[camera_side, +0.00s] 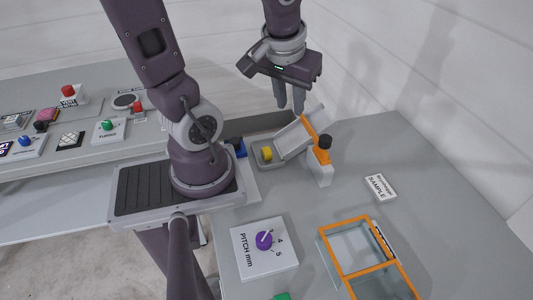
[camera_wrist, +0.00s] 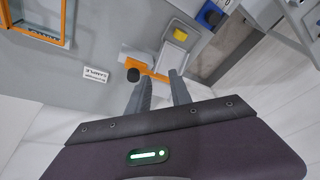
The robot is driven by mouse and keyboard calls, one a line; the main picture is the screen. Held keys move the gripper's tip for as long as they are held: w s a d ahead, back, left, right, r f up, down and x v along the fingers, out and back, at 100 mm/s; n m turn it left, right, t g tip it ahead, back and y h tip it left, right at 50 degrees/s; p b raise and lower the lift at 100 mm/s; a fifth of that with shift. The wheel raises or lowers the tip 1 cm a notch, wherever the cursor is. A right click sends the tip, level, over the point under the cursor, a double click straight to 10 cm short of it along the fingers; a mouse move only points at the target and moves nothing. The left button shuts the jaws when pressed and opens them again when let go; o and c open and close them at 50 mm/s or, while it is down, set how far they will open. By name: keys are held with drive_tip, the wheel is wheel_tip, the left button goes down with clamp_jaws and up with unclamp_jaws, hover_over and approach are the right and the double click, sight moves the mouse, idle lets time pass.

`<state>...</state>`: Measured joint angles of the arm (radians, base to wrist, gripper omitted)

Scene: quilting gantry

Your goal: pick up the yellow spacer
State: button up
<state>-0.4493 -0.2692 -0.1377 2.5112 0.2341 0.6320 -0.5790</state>
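The yellow spacer (camera_side: 267,154) lies in a small grey tray (camera_side: 257,163) on the table behind my arm's base. A raised clear lid with an orange edge (camera_side: 296,138) leans up at the tray's right side. In the wrist view the yellow spacer (camera_wrist: 180,34) shows at the top, beyond my fingertips. My gripper (camera_side: 290,108) hangs above and to the right of the spacer, apart from it. It also shows in the wrist view (camera_wrist: 160,82). Its two fingers are apart with nothing between them.
A white block with a black knob (camera_side: 321,165) stands right of the lid, close below my gripper. A blue part (camera_side: 241,149) is left of the tray. An orange-framed clear box (camera_side: 368,260), a PITCH dial (camera_side: 264,250) and a SAMPLE card (camera_side: 380,187) are nearer. The table's right side is clear.

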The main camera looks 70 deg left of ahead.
drive_tip(key=s+a+f+n+g+h, duration=0.1)
drive_tip(key=a+f+n+g, duration=0.1)
drive_tip(key=a+f+n, duration=0.6)
drive_tip(key=n+h, duration=0.2)
drive_tip(key=n, duration=0.1)
hover_over(268, 151)
wheel_tip(268, 151, down, 7)
drive_tip(key=shift+s+r, duration=0.1)
drive_tip(key=shift+s, duration=0.05)
drive_tip(key=shift+f, duration=3)
clamp_jaws()
